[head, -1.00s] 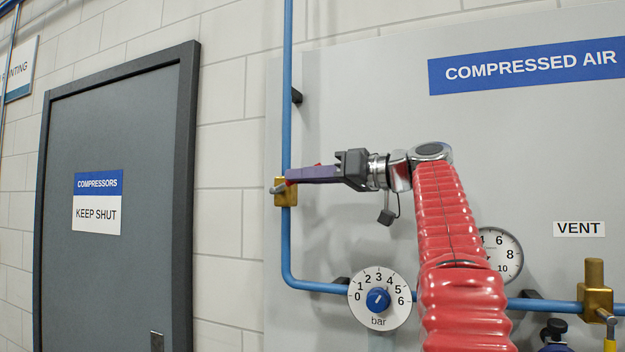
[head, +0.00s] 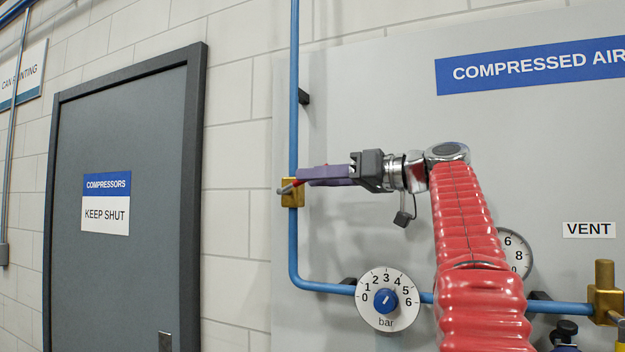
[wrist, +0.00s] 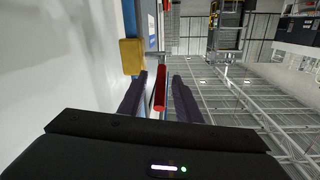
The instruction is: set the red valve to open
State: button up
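The red valve has a brass body (head: 292,193) on the vertical blue pipe, and its brass block also shows in the wrist view (wrist: 131,57). In the head view my purple gripper fingers (head: 303,176) hide most of its red handle (head: 290,182). In the wrist view the red handle (wrist: 160,90) lies lengthwise between the two fingers (wrist: 160,76), with a gap on each side. The gripper is open around the handle and not clamped on it. The handle appears to lie roughly across the pipe.
A numbered bar dial with a blue knob (head: 385,300) sits below on the pipe. A gauge (head: 515,253) is partly behind my arm. Another brass valve (head: 604,292) is at the lower right. A grey door (head: 150,260) is on the left, with bare wall between.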

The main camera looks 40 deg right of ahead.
jog(key=v, duration=1.2)
jog(key=shift+s+d, duration=0.1)
jog(key=shift+c, duration=0.4)
